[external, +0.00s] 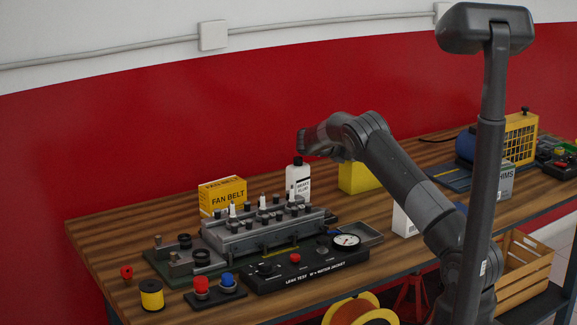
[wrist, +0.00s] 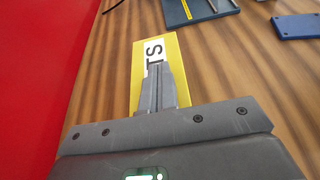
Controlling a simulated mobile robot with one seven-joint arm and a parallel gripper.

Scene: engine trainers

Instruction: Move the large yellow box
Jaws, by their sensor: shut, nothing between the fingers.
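A plain yellow box (external: 360,178) stands on the wooden table near the back, partly hidden by my arm in the external view. In the wrist view a yellow box (wrist: 138,98) with a white label, of which the letters "TS" show, lies under my fingers. My gripper (wrist: 157,68) is shut and empty, its fingers covering part of this box. I cannot tell the gap between fingers and box. In the external view the fingertips cannot be made out. Another yellow box (external: 222,195), marked "FAN BELT", stands further left behind the engine block.
A white bottle (external: 298,181) stands between the yellow boxes. The engine block (external: 262,231) and a black gauge panel (external: 305,268) fill the table's front left. A grey box (external: 507,180) and a blue machine stand to the right. The red wall is close behind the table.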

